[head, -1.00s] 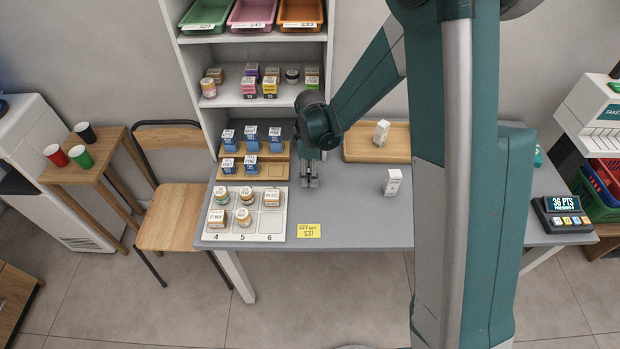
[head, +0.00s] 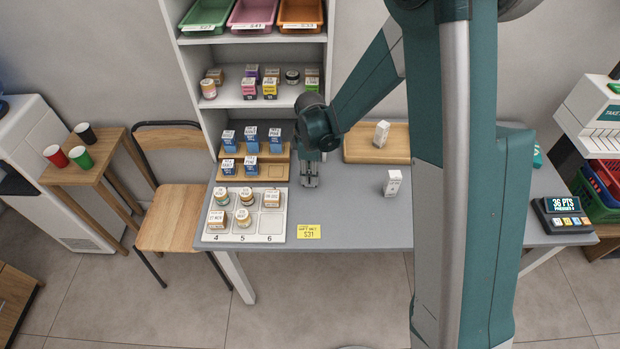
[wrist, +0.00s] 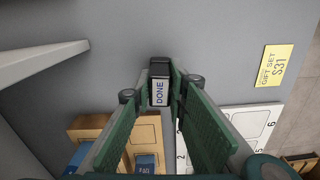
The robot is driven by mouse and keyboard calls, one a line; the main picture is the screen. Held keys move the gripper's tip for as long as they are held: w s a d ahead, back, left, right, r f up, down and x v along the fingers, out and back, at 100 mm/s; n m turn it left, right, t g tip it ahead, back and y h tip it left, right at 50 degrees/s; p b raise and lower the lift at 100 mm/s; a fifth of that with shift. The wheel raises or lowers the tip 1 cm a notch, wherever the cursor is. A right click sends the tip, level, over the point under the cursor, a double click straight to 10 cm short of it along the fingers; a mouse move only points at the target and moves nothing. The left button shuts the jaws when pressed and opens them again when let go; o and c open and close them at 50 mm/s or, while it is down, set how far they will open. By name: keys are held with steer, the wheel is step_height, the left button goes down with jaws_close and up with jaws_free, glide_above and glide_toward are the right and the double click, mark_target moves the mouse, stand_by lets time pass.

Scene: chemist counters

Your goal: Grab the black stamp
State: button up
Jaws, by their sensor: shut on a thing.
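The black stamp (wrist: 159,68) shows in the wrist view, with a white label reading DONE on the side that faces the camera. My gripper (wrist: 160,88) has its two fingers on either side of the stamp and is shut on it. In the head view my gripper (head: 309,182) points down at the grey counter (head: 350,210), just right of the wooden stepped stand. The stamp is hard to make out there, hidden by the fingers. I cannot tell whether it still touches the counter.
A white numbered tray (head: 272,228) with several jars and boxes stands left of my gripper. The wooden stand (head: 272,172) holds blue boxes. A yellow card (head: 309,232) lies in front. A white box (head: 392,183) stands to the right, and a wooden tray (head: 360,150) lies behind.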

steer(key=shift+r, duration=0.15)
steer(key=shift+r+p, duration=0.55)
steer(key=shift+r, duration=4.3)
